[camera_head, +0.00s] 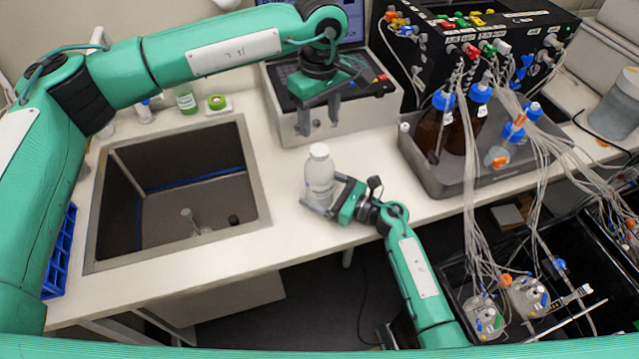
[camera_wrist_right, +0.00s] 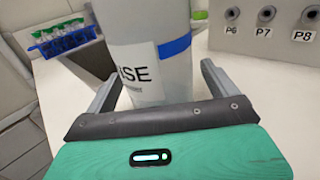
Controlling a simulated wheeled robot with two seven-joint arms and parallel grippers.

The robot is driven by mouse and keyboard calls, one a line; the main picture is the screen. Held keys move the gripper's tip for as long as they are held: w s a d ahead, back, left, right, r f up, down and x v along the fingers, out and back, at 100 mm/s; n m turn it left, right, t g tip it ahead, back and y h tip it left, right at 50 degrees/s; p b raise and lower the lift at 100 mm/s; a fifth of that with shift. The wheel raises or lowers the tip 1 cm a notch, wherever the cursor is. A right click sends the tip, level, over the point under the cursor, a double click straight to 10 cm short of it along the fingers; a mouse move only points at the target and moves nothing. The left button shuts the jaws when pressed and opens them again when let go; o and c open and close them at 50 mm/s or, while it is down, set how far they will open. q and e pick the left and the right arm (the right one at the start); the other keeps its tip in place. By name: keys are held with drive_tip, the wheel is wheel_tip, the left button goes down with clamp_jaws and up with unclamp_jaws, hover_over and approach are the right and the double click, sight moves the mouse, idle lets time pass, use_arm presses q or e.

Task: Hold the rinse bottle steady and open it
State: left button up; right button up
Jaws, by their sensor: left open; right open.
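The rinse bottle (camera_head: 319,172) is translucent white with a white cap (camera_head: 319,151) on it. It stands upright on the white bench, right of the sink. My right gripper (camera_head: 322,193) is open low at the bottle, with a finger on either side of its body. In the right wrist view the bottle (camera_wrist_right: 150,50) rises between the open fingers, with a label reading "ISE" and a blue band; a gap shows beside the right finger. My left gripper (camera_head: 318,122) is open and empty, pointing down above and behind the bottle, apart from the cap.
A sink (camera_head: 255,200) opens to the left. A grey tray (camera_head: 425,180) with brown bottles and tubing stands to the right. A light box (camera_head: 385,115) with a laptop is behind. A blue rack (camera_head: 62,255) sits at far left. The bench's front edge is close to the bottle.

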sight(320, 150)
drive_tip(key=shift+w+a, duration=0.25)
drive_tip(key=shift+a, duration=0.2)
clamp_jaws()
use_arm(q)
drive_tip(key=m, duration=1.3)
drive_tip(key=shift+m, duration=0.3)
drive_tip(key=shift+f, duration=4)
